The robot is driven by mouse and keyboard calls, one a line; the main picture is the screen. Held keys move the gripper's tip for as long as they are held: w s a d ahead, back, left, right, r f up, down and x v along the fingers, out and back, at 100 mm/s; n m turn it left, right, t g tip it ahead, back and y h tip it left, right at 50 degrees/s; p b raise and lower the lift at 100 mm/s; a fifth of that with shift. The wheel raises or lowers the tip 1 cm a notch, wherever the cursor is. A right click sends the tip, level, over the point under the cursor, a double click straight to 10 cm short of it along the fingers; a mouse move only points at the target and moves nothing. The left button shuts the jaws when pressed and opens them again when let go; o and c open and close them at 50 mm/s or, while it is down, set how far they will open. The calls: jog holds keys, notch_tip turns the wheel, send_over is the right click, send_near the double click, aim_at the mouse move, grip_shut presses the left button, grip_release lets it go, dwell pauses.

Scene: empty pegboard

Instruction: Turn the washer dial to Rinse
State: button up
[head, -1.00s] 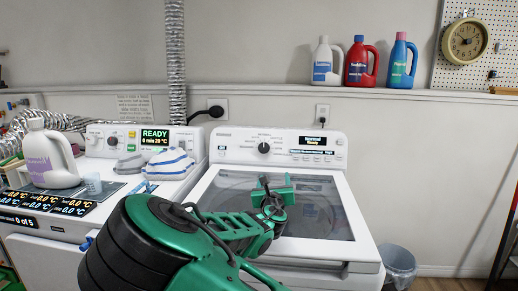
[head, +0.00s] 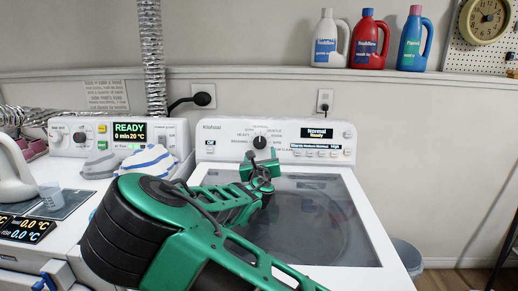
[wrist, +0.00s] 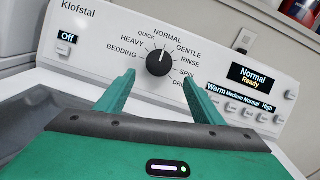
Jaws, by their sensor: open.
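The washer dial (wrist: 159,61) is a black round knob on the white control panel. In the wrist view its white mark points up toward NORMAL, and the RINSE label (wrist: 190,59) sits to its right. The dial also shows in the head view (head: 260,143). The washer display (wrist: 252,80) reads Normal, Ready. My green gripper (wrist: 158,84) is open, its two fingers pointing at the panel on either side below the dial. The fingers look apart from the dial, with nothing between them. In the head view my gripper (head: 262,165) is just in front of the panel.
The washer (head: 375,225) has a dark glass lid below my arm. A second machine (head: 177,131) on the left shows READY, with folded cloths (head: 148,160) on top. Several detergent bottles (head: 369,40) stand on the ledge above. A small Off display (wrist: 66,37) is left of the dial.

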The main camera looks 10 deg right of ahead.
aim_at(260, 145)
jog(key=x, duration=0.7)
jog(key=shift+w+a, duration=0.1)
jog(key=shift+w, duration=0.15)
jog(key=c, duration=1.1)
